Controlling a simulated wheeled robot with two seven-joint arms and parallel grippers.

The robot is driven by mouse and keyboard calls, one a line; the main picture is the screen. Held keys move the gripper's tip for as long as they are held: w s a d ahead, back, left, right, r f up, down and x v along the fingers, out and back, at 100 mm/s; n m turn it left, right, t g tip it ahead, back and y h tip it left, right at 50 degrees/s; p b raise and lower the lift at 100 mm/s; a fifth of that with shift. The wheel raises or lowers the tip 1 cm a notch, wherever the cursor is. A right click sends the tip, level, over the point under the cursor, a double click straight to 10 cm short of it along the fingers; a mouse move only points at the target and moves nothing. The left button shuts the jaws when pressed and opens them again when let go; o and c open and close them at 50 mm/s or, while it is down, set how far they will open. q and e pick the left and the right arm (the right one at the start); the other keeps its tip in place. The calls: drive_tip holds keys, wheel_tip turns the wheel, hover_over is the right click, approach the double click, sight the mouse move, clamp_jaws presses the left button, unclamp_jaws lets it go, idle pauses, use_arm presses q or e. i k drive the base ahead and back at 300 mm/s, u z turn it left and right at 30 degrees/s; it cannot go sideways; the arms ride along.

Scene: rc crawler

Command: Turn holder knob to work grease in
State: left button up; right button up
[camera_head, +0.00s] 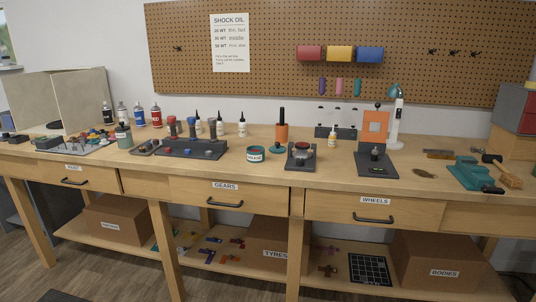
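A small dark grey holder (301,164) stands on the workbench, right of the middle. A dark red round part (303,146) sits at its top; I cannot tell whether this is the knob. A dark base plate with an upright post (376,158) stands to the right. Neither of my grippers shows in the head view.
The workbench (225,176) has free wood along its front edge. A dark rack of tools (190,149) is to the left. A teal vise-like tool (474,174) lies at the right. Labelled drawers sit below.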

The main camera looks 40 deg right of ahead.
sight(300, 162)
drive_tip(key=i, duration=1.05)
drive_tip(key=z, duration=0.5)
